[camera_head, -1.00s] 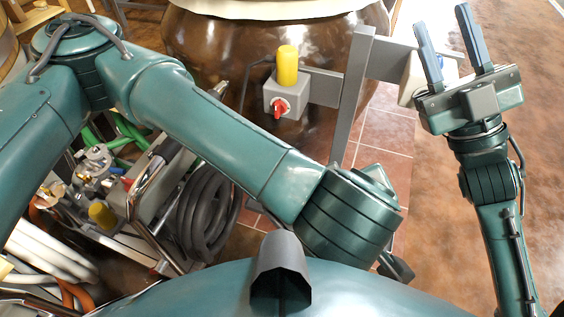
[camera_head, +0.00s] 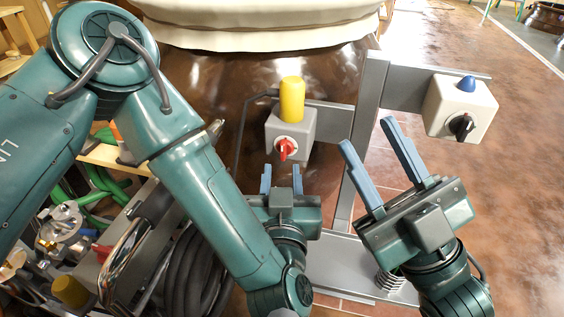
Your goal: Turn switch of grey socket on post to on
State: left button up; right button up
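The grey socket (camera_head: 301,125) is a box on an arm of the grey post (camera_head: 364,150), with a yellow cap or plug (camera_head: 292,99) on top. Its red rotary switch (camera_head: 287,149) is on the front; its knob looks close to upright, and I cannot read its markings. My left gripper (camera_head: 281,167) is open and empty, fingers pointing up, just below the socket in the picture. I cannot tell its distance from the switch. My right gripper (camera_head: 366,134) is open and empty, its fingers overlapping the post in view, right of the grey socket.
A white socket box (camera_head: 448,104) with a blue cap (camera_head: 467,84) and black knob (camera_head: 461,127) is on the post's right arm. A large brown jar (camera_head: 190,80) stands behind. Hoses (camera_head: 195,275) and a chrome rail (camera_head: 125,255) are at lower left. Floor at right is clear.

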aim_at(281, 154)
pick_arm(q)
jog(key=shift+w+d+r, duration=0.1)
jog(key=shift+w, duration=2.2)
jog(key=c, duration=0.6)
jog(key=m+t, duration=0.1)
jog(key=m, duration=0.3)
jog(key=shift+w+m, duration=0.1)
jog(key=shift+m, duration=0.2)
jog(key=shift+c, duration=0.2)
jog(key=shift+w+a+m+t+h, duration=0.1)
jog(key=shift+a+m+t+h, duration=0.05)
jog(key=shift+m, duration=0.45)
jog(key=shift+a+m+t+h, duration=0.1)
jog(key=shift+m+t+h, duration=0.05)
jog(key=shift+m, duration=0.45)
jog(key=o, duration=0.8)
jog(key=shift+c, duration=0.2)
jog(key=shift+o, duration=1.3)
